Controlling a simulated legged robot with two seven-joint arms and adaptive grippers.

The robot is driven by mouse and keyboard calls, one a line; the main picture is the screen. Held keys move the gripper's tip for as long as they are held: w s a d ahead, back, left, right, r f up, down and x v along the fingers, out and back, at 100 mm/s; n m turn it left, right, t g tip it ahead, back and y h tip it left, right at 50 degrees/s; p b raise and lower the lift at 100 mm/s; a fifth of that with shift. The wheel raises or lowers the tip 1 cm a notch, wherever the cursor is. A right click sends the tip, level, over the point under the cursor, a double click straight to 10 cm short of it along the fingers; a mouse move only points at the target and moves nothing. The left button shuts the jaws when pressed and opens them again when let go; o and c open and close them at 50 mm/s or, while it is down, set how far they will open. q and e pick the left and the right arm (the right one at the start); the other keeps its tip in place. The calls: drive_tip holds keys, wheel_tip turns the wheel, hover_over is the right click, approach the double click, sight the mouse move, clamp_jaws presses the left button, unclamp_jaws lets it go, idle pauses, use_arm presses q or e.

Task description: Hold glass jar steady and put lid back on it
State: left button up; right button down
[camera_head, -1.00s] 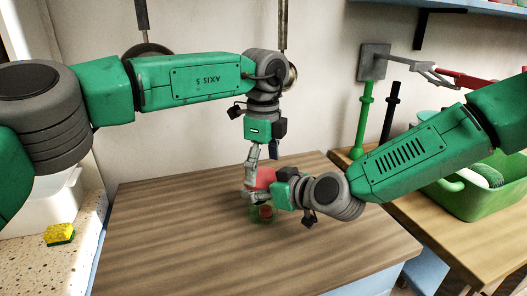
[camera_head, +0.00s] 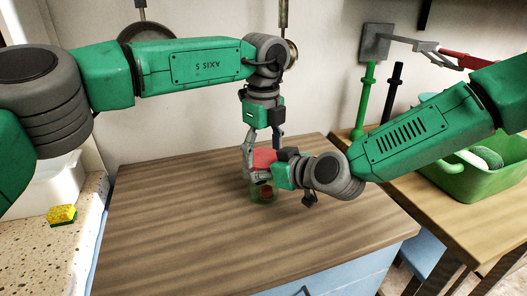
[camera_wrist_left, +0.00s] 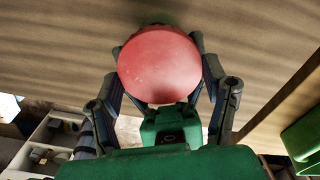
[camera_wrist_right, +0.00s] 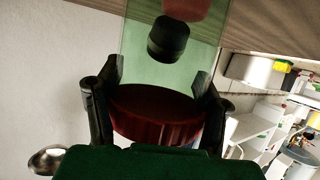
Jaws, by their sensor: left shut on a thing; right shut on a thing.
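The red lid (camera_head: 265,157) is in my left gripper (camera_head: 262,163), which reaches down from above. In the left wrist view the lid (camera_wrist_left: 159,63) shows as a round disc between the shut fingers. My right gripper (camera_head: 268,181) comes from the right, shut on the jar. In the right wrist view the clear jar (camera_wrist_right: 140,55) holds a dark piece, and the lid's ridged side (camera_wrist_right: 155,115) is close to it. Whether the lid touches the rim cannot be told.
The wooden worktop (camera_head: 170,230) is clear around the jar. A yellow sponge (camera_head: 61,215) lies on the stone ledge at left. A green basin (camera_head: 470,180) stands on the side table at right. Pans hang on the back wall.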

use_arm(q)
drive_tip(key=m, duration=0.2)
drive_tip(key=shift+w+m, duration=0.15)
drive_tip(key=shift+m, duration=0.25)
drive_tip(key=o, duration=1.3)
drive_tip(key=shift+r, duration=2.3)
drive_tip(key=r+n, duration=0.1)
drive_tip(key=n, duration=0.1)
drive_tip(key=r+n, duration=0.1)
drive_tip(key=n, duration=0.1)
drive_tip(key=r+n, duration=0.1)
drive_tip(key=n, duration=0.1)
drive_tip(key=shift+s+r+n, duration=0.2)
drive_tip(key=shift+n, duration=0.1)
